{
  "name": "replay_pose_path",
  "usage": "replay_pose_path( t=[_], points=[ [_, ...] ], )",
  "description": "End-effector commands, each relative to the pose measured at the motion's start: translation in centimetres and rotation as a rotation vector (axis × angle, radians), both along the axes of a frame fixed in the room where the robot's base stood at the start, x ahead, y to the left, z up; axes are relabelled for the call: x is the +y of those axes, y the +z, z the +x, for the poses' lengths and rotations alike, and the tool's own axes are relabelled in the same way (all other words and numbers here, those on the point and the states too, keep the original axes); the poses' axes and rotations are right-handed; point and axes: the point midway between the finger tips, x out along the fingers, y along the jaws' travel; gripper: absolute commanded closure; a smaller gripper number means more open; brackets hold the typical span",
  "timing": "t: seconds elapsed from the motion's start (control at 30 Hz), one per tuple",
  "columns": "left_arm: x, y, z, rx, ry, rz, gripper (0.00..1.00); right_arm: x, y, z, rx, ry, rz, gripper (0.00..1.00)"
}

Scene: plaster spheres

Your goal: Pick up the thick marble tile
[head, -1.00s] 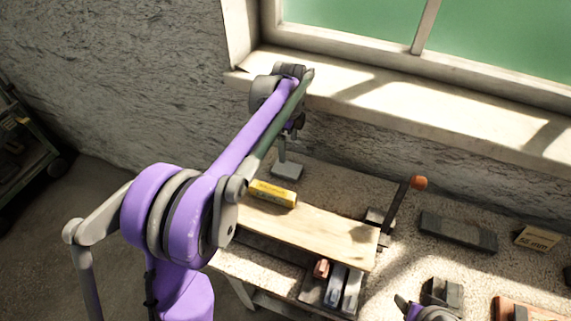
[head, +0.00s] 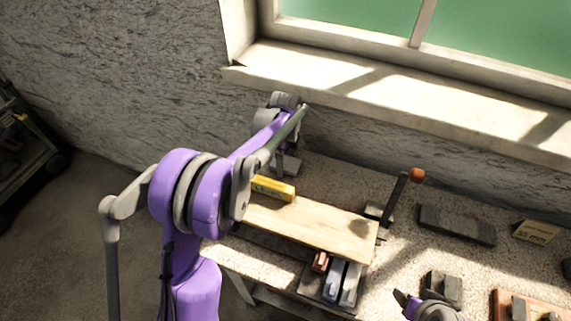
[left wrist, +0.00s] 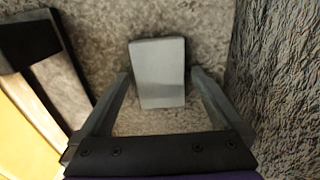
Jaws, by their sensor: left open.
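A pale grey block (left wrist: 158,74), which looks like the thick marble tile, lies flat on the speckled bench top in the left wrist view. My left gripper (left wrist: 160,88) is open, with one finger on each side of the tile and a visible gap to each. In the head view the tile (head: 291,166) shows partly behind my left gripper (head: 279,163), at the back left of the bench near the wall. Part of my right arm (head: 432,309) shows at the bottom edge; its jaws cannot be made out.
A wooden board (head: 315,226) with a yellow box (head: 273,188) on it lies in front of the tile. An orange-knobbed lever (head: 396,197) stands to the right. A dark block (head: 457,225) and several small blocks lie farther right. The rough wall is close behind.

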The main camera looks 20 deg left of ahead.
Motion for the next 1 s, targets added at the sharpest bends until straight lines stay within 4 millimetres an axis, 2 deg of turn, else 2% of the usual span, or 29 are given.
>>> replay_pose_path(
  t=[0.17, 0.7, 0.73, 1.0],
  points=[
    [-0.02, 0.01, 0.01, 0.000, 0.000, 0.000, 0.00, 0.00, 0.01, 0.00, 0.000, 0.000, 0.000, 0.29],
    [-0.02, 0.05, 0.02, 0.000, 0.000, 0.000, 0.97, 0.00, 0.01, 0.00, 0.000, 0.000, 0.000, 0.29],
    [-0.02, 0.05, 0.02, 0.000, 0.000, 0.000, 1.00, 0.00, 0.01, 0.00, 0.000, 0.000, 0.000, 0.29],
    [-0.02, 0.44, 0.01, 0.000, 0.000, 0.000, 1.00, 0.00, 0.04, 0.00, 0.000, 0.000, 0.000, 0.29]
  ],
)
